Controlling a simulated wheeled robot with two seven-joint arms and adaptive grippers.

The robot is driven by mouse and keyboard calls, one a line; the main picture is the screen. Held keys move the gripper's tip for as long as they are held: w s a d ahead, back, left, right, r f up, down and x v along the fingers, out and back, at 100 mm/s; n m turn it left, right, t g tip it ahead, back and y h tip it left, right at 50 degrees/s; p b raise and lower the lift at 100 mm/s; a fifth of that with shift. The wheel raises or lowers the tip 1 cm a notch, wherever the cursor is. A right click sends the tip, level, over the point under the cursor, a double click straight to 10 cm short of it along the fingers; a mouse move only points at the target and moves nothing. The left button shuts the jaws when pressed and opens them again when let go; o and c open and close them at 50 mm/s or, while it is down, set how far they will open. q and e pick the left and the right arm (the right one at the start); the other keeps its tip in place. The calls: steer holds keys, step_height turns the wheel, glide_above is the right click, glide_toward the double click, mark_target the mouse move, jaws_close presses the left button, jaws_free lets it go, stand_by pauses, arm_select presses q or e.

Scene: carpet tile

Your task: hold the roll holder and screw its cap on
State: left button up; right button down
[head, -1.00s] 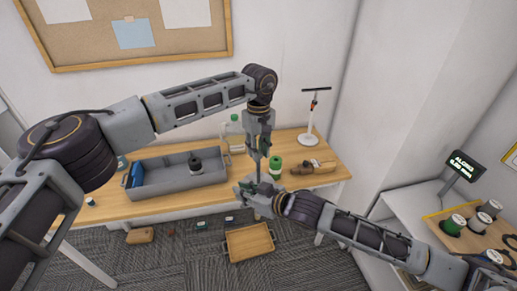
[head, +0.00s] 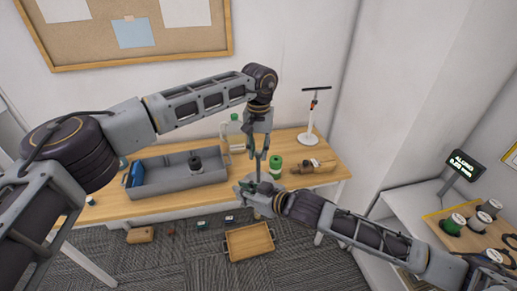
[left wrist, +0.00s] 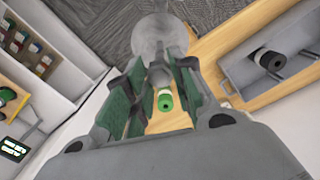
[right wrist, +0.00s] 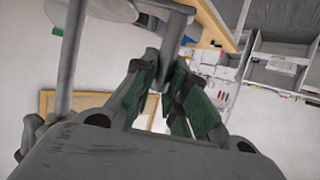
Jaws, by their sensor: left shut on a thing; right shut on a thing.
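My left gripper (head: 258,155) points straight down above the table's front edge and is shut on a small grey piece (left wrist: 159,74), which looks like the cap. My right gripper (head: 247,187) comes in from the right just below it and is shut on a slim grey rod (right wrist: 168,62), which looks like the roll holder. The rod (head: 258,173) stands about upright between the two grippers in the head view. A grey disc (left wrist: 160,36) shows beyond the fingers in the left wrist view. The fingers hide the joint, so I cannot tell how far the cap is on.
A grey tray (head: 155,187) with a dark roll (head: 196,164) stands on the wooden table (head: 120,207). A green roll (head: 275,167), a brown piece (head: 313,166) and a white stand (head: 309,125) are behind the grippers. A wooden tray (head: 249,242) lies on the floor below.

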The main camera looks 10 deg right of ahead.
arm_select(q)
steer(key=m, duration=0.4)
steer(key=shift+m, duration=0.4)
steer(key=o, duration=0.9)
steer(key=shift+r, duration=2.25)
steer(key=shift+c, duration=0.2)
